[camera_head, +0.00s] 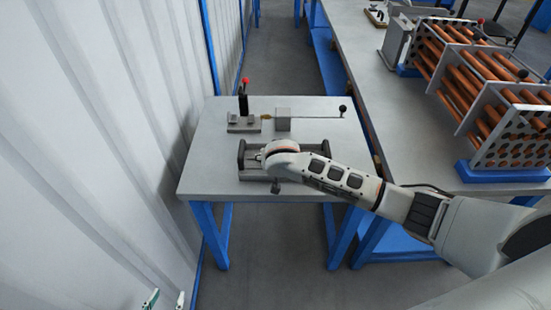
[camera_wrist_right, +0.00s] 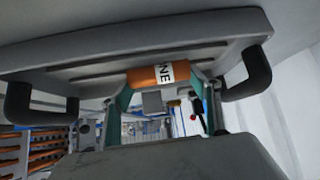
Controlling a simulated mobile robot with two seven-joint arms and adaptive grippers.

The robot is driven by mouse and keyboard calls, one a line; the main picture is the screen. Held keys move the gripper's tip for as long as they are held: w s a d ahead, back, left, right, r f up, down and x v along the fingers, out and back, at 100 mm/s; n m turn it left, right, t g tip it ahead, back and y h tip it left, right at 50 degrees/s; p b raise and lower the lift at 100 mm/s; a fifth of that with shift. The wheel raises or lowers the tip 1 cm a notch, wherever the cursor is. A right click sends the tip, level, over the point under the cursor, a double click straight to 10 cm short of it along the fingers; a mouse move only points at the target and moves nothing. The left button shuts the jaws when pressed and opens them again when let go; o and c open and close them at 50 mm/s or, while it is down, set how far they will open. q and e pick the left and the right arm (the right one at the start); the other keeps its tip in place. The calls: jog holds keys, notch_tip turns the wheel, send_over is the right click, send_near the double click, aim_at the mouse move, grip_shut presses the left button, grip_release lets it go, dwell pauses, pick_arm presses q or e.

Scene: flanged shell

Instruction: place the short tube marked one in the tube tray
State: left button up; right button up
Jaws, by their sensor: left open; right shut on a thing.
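The short tube (camera_wrist_right: 150,76) is orange with a white label reading ONE. It shows in the right wrist view, between the teal fingers of my right gripper (camera_wrist_right: 160,80), which is shut on it. The grey tube tray (camera_head: 244,174) lies on the small table, and my right wrist covers part of it. In the right wrist view the tray (camera_wrist_right: 60,60), with dark handles at both ends, is right by the tube. I cannot tell whether the tube touches it. In the head view the tube is hidden. My left gripper (camera_head: 166,301) is open and empty at the bottom left, away from the table.
A clamp fixture (camera_head: 243,118) with a red-tipped lever and a grey block (camera_head: 283,119) with a rod stand behind the tray. A long bench on the right carries a flanged frame (camera_head: 478,150) of orange tubes. A corrugated wall (camera_head: 110,110) rises on the left.

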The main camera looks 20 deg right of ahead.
jog(key=shift+f, duration=0.25)
jog(key=shift+f, duration=0.1)
jog(key=o, duration=1.3)
